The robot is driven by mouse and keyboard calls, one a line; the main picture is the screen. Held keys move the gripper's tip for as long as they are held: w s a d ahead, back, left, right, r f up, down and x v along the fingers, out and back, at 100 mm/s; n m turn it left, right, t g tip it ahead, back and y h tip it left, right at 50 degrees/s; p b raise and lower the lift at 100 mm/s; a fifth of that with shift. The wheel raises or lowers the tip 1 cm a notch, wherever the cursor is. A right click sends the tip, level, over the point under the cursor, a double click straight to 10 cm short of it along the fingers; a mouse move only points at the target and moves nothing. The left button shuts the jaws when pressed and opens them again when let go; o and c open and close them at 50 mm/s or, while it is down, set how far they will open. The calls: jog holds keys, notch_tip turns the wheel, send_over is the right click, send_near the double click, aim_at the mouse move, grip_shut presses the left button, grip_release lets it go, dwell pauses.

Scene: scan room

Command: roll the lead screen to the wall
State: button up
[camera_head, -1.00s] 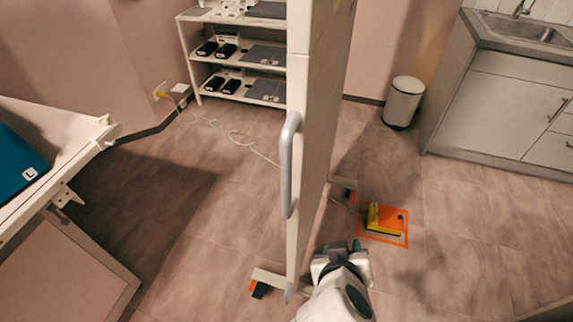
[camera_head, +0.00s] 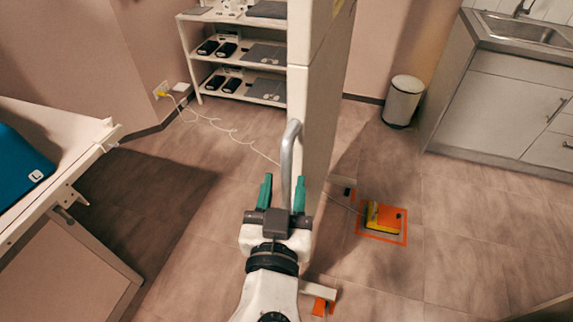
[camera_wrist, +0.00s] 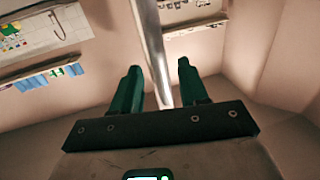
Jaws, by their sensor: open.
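The lead screen (camera_head: 318,110) is a tall pale panel seen nearly edge-on in the middle of the head view. Its grey vertical handle (camera_head: 287,150) is on the near edge. The handle also shows as a pale bar in the wrist view (camera_wrist: 151,50). My gripper (camera_head: 283,195) is open, with its teal fingers at the handle's lower part. In the wrist view the handle runs between the two fingers (camera_wrist: 158,85); contact cannot be told. A foot with an orange part (camera_head: 320,306) shows low on the right. The wall (camera_head: 390,50) is behind the screen.
A yellow object (camera_head: 378,214) sits on an orange-marked floor square (camera_head: 381,238) right of the screen. A white cable (camera_head: 235,137) crosses the floor from the wall socket. A shelf (camera_head: 222,90), white bin (camera_head: 403,100), sink cabinet (camera_head: 500,110) and table (camera_head: 70,150) stand around.

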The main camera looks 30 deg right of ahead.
aim_at(286, 177)
jog(key=shift+p+x, duration=0.35)
jog(key=shift+x, duration=1.7)
jog(key=shift+c, duration=0.2)
grip_shut()
